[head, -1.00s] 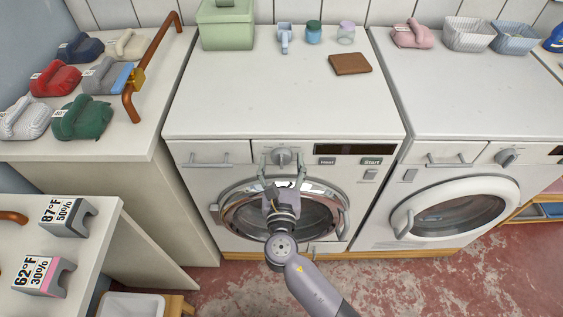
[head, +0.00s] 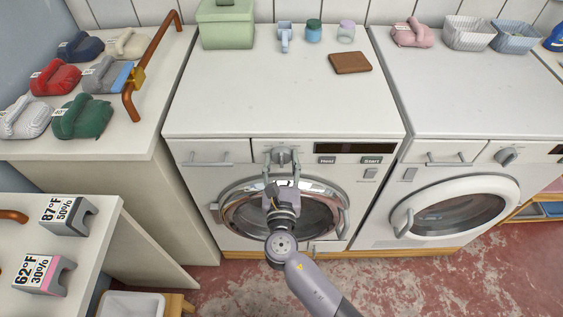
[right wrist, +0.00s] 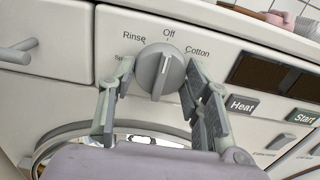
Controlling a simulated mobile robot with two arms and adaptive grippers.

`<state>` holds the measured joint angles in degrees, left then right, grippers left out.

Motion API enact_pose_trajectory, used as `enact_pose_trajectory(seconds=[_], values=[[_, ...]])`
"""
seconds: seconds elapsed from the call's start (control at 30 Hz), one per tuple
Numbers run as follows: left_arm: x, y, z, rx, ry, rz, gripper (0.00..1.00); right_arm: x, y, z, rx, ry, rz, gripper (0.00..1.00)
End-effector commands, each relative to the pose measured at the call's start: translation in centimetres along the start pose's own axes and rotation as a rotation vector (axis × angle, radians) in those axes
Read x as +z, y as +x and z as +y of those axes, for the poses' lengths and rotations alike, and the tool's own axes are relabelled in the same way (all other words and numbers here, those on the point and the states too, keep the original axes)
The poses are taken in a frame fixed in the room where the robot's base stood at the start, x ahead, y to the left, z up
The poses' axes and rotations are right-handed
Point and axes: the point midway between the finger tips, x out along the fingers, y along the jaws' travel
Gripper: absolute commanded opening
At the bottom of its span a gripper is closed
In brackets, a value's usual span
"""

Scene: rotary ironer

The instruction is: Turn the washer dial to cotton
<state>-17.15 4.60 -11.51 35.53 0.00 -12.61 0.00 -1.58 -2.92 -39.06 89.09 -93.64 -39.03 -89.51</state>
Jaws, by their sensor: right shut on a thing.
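The washer dial (right wrist: 160,72) is a round grey knob with a raised ridge, on the washer's white front panel. Its ridge stands nearly upright, towards the Off mark (right wrist: 168,33). The Rinse label (right wrist: 134,39) is to its left and the Cotton label (right wrist: 197,51) to its right. In the head view the dial (head: 281,156) is at the top of my right gripper (head: 282,160). The right gripper's fingers (right wrist: 160,80) stand on both sides of the dial, shut on it. A further label at the left is partly hidden by a finger. My left gripper is out of view.
The round washer door (head: 240,212) is below the dial, behind my right gripper. Heat (right wrist: 242,104) and Start (right wrist: 304,117) buttons are to the right. A drawer handle (head: 207,160) is at the left. A second machine (head: 455,207) stands at the right.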

Motion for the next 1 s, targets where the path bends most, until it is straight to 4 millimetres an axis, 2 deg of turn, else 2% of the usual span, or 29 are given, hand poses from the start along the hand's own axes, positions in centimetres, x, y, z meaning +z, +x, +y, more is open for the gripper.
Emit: enact_pose_trajectory(seconds=[0.27,0.43,1.0], values=[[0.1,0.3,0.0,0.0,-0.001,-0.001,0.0,-0.1,0.0,-0.1,-0.001,0.023,0.0,0.16],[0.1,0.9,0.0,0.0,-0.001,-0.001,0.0,-0.3,0.0,-0.1,-0.001,0.095,0.0,0.16],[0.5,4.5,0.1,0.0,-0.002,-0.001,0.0,-0.4,0.0,-0.1,-0.003,0.55,0.001,0.16]])
